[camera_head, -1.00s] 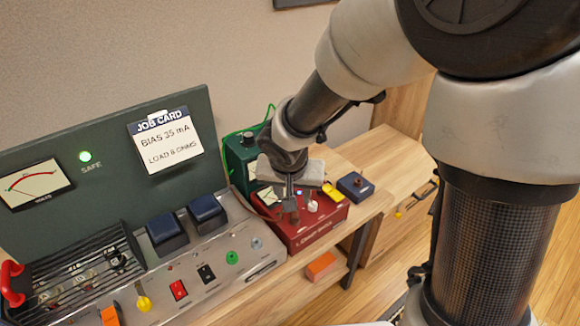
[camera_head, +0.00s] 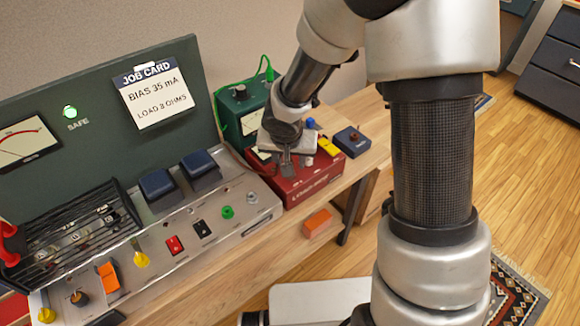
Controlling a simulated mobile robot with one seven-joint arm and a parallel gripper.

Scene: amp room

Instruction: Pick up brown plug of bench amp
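The bench amp (camera_head: 190,238) is a silver chassis with a dark green back panel at the left, carrying dark blue blocks, switches and a tube cage. A dark knob or plug with a brownish top (camera_head: 79,297) stands on its front left; I cannot tell if it is the brown plug. My gripper (camera_head: 287,170) points down over the red load box (camera_head: 312,182), right of the amp. Its fingers look close together, but their gap and anything between them are too small to make out. The gripper hides part of the red box's top.
A green meter box (camera_head: 240,105) with a green cable stands behind my gripper. A yellow piece (camera_head: 328,147) and a small dark blue box (camera_head: 352,140) are to its right. My arm fills the right middle.

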